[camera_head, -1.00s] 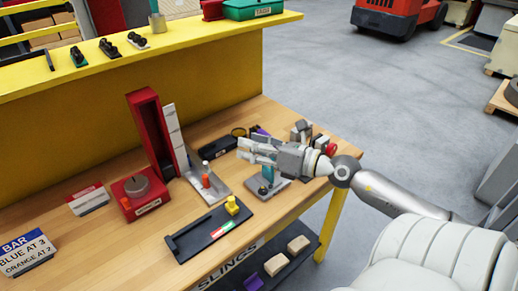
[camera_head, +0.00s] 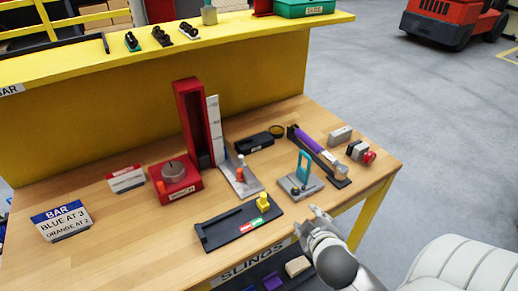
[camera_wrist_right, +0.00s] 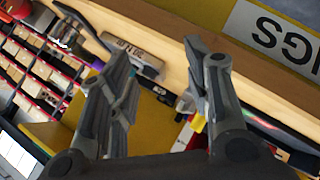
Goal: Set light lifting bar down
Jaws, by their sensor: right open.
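A purple bar (camera_head: 310,138) lies in a narrow black cradle (camera_head: 340,183) at the right of the bench. I cannot tell whether it is the light lifting bar. A black tray (camera_head: 215,236) with a yellow knob (camera_head: 263,199) lies near the front edge. A grey base (camera_head: 290,189) with a teal handle (camera_head: 304,166) stands between them. My right gripper (camera_head: 309,222) is open and empty by the bench's front edge, just right of the black tray. Its spread fingers also show in the right wrist view (camera_wrist_right: 155,72). My left gripper is out of view.
A tall red post (camera_head: 187,115) with a white scale and a red box (camera_head: 176,190) stand at the middle left. A sign (camera_head: 61,221) reads BAR, BLUE AT 3, ORANGE AT 2. A red button (camera_head: 369,157) is at the far right. Bare wood (camera_head: 120,255) lies at front left.

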